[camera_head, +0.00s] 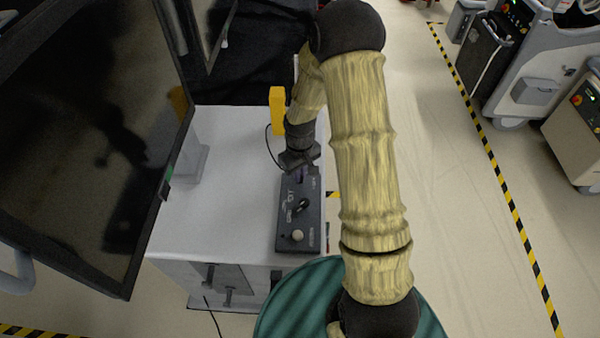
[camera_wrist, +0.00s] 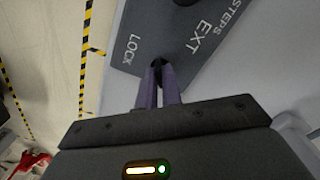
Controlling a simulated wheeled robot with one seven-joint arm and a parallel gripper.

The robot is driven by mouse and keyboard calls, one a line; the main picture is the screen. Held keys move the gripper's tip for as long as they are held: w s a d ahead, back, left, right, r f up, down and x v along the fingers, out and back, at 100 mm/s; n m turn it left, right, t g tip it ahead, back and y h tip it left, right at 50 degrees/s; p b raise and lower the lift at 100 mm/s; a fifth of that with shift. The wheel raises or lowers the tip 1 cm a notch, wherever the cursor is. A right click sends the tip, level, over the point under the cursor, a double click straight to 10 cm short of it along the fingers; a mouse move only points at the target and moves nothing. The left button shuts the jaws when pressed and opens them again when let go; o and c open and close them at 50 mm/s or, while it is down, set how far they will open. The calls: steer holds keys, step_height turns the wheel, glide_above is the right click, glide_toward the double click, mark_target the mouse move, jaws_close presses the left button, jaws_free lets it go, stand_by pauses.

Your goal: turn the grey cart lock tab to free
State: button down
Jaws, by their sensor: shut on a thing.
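A dark grey control panel (camera_head: 285,228) lies on the white cart top. It also shows in the wrist view (camera_wrist: 215,45), with the words LOCK, EXT and STEPS printed on it. My gripper (camera_head: 299,176) reaches down to the panel's far end. In the wrist view, the two purple fingers of my gripper (camera_wrist: 158,80) are shut on a small dark lock tab (camera_wrist: 157,63) beside the word LOCK. The fingertips hide much of the tab, and I cannot tell its exact angle. In the head view my gripper hides the tab.
A black knob (camera_head: 302,205) and a pale round knob (camera_head: 297,236) stand on the panel nearer the front. A yellow block (camera_head: 278,110) stands behind my gripper. A large dark screen (camera_head: 80,130) fills the left. The cart top (camera_head: 225,215) left of the panel is clear.

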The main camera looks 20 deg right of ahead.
steer(key=n, duration=0.5)
steer(key=shift+r+n+p, duration=0.1)
steer(key=shift+n+p, duration=0.2)
steer(key=shift+p, duration=0.05)
steer(key=n+p, duration=0.1)
steer(key=n, duration=0.3)
steer(key=shift+n, duration=0.3)
steer(key=c, duration=1.6)
jaws_free()
steer(key=shift+o, duration=0.2)
step_height(320, 180, up, 17)
steer(key=b, duration=0.1)
steer(key=shift+r+b, duration=0.15)
steer(key=shift+b, duration=0.25)
steer(key=shift+a, duration=0.1)
